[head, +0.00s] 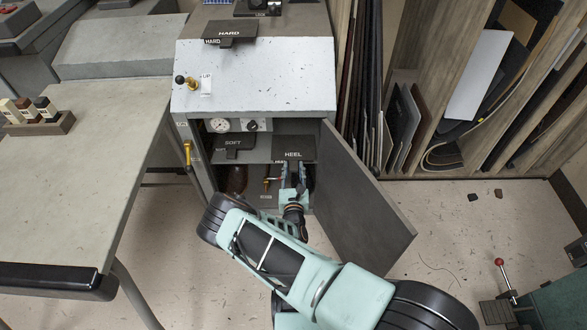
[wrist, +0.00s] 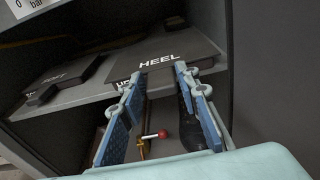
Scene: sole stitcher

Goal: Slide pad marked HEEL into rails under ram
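The dark flat pad marked HEEL (head: 300,145) lies on the right of the shelf inside the open grey cabinet; it also shows in the wrist view (wrist: 165,58), its white lettering facing up. A small labelled tab at its front left is partly hidden by my left finger in the wrist view. My gripper (head: 293,175) is at the pad's front edge, its blue-padded fingers apart in the wrist view (wrist: 160,85). Nothing is clamped between them; I cannot tell whether they touch the pad. I cannot make out the ram or rails.
The pad marked SOFT (head: 232,144) lies left on the same shelf (wrist: 75,98). The pad marked HARD (head: 230,32) lies on the cabinet top. The open door (head: 365,200) stands right of my arm. A red-knobbed lever (wrist: 160,134) and dark shoes are below the shelf.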

